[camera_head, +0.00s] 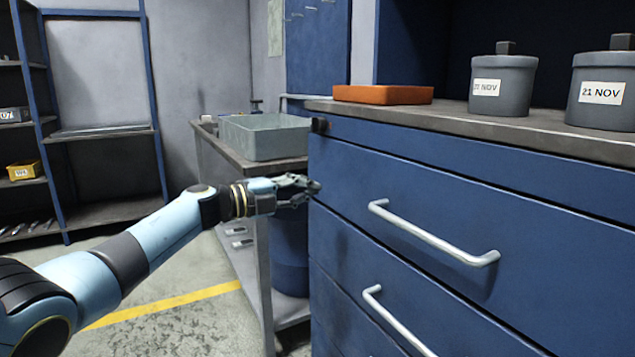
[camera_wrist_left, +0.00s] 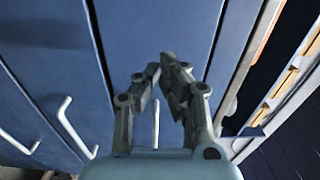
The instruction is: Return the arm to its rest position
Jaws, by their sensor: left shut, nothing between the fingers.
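My left arm comes in from the left in the head view. Its gripper (camera_head: 300,187) is at the left edge of the blue drawer cabinet (camera_head: 430,200), in front of the upper drawer's left end. The gripper also shows in the left wrist view (camera_wrist_left: 160,66), with its fingertips together and nothing between them. The blue drawer fronts and their pale handles lie beyond the fingers there. I cannot tell whether the fingertips touch the cabinet. My right gripper is not in view.
The cabinet top carries an orange tray (camera_head: 383,94) and two grey lidded pots (camera_head: 502,90) with date labels. A grey bin (camera_head: 264,137) stands on a bench behind the gripper. Drawer handles (camera_head: 430,236) stick out. Open floor (camera_head: 170,322) with a yellow line lies below the arm.

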